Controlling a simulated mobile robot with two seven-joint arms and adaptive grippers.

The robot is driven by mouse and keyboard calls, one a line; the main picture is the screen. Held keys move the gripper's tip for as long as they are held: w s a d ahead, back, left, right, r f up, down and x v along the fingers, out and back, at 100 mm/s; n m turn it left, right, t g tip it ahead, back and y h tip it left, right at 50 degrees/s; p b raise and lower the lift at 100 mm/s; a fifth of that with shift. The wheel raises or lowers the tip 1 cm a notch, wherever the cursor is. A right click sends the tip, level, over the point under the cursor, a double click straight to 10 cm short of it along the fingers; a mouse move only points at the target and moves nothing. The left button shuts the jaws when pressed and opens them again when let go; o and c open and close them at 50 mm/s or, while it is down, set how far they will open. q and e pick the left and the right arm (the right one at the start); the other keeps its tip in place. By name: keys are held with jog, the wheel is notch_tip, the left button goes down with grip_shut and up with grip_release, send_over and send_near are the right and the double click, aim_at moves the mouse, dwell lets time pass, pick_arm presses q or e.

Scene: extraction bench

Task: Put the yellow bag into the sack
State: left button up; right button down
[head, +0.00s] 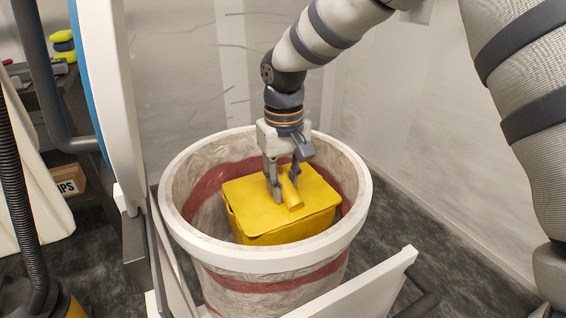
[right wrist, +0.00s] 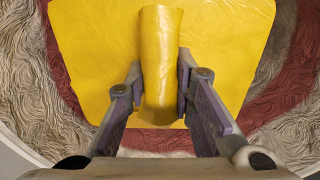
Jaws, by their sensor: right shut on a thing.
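The yellow bag (head: 262,213) is a boxy yellow pack with a raised ridge on top. It is inside the opening of the sack (head: 280,275), a pale wrinkled sack with red bands and a thick white rim. My right gripper (head: 281,190) reaches down into the opening and is shut on the bag's ridge. In the right wrist view, the two fingers press on both sides of the ridge of the yellow bag (right wrist: 160,70), with the sack's wrinkled lining around it. The bag's underside is hidden, so I cannot tell whether it rests on anything. My left gripper is not in view.
A white frame panel (head: 360,288) stands in front of the sack at the right. A large white and blue round part (head: 108,85) rises at the left. A cardboard box (head: 70,182) sits on the floor at far left. A pale wall (head: 420,130) is behind.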

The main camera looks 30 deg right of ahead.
jog(key=shift+w+f, duration=0.1)
jog(key=shift+f, duration=0.65)
jog(key=shift+r, duration=0.1)
jog(key=c, duration=1.4)
grip_release()
jog(key=shift+f, duration=0.2)
jog(key=r, duration=1.2)
jog(key=shift+s+a+r+p, duration=0.1)
jog(key=shift+s+p, duration=0.2)
jog(key=shift+p, duration=0.05)
